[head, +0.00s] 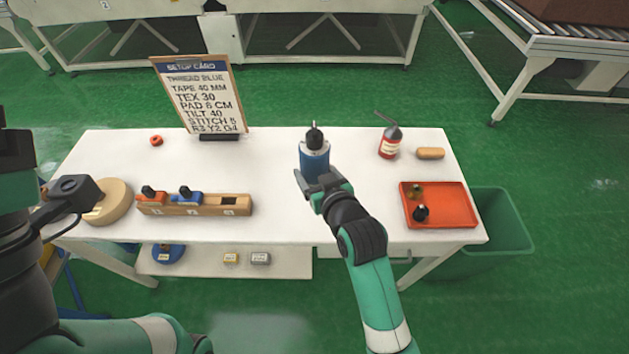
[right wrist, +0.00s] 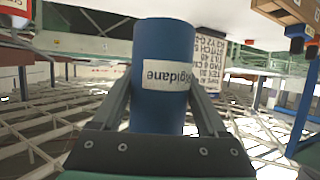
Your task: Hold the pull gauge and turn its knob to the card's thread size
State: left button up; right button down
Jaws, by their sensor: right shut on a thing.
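A blue cylinder (head: 314,160) with a pale upper band and a black pointed top stands upright near the middle of the table. In the right wrist view the cylinder (right wrist: 162,45) carries a white label reading "igidane", upside down. My right gripper (head: 318,183) is shut on it, one finger on each side. No dial or scale shows on it, and I cannot pick out a pull gauge for certain. The setup card (head: 203,98) stands at the back left and reads THREAD BLUE, TEX 30. My left gripper (head: 14,150) is at the left edge; its fingers are unclear.
On the white table (head: 270,150) are a wooden block (head: 240,205) with red and blue pieces, a round wooden piece (head: 110,203), a red ring (head: 156,141), a red bottle (head: 390,143), a tan piece (head: 430,153) and an orange tray (head: 450,205). A green bin (head: 510,225) stands at right.

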jog(key=w+b, duration=0.4)
jog(key=w, duration=0.1)
jog(key=shift+r, duration=0.15)
dwell(0.5)
jog(key=shift+f+b, duration=0.85)
jog(key=shift+f, duration=0.7)
jog(key=shift+f+b, duration=0.45)
jog(key=shift+f, duration=0.25)
jog(key=shift+f+b, duration=0.4)
jog(key=shift+f, duration=0.3)
jog(key=shift+f+b, duration=0.95)
jog(key=shift+f, duration=0.45)
jog(key=shift+f, duration=0.35)
jog(key=shift+f+b, duration=0.95)
jog(key=shift+f, duration=0.1)
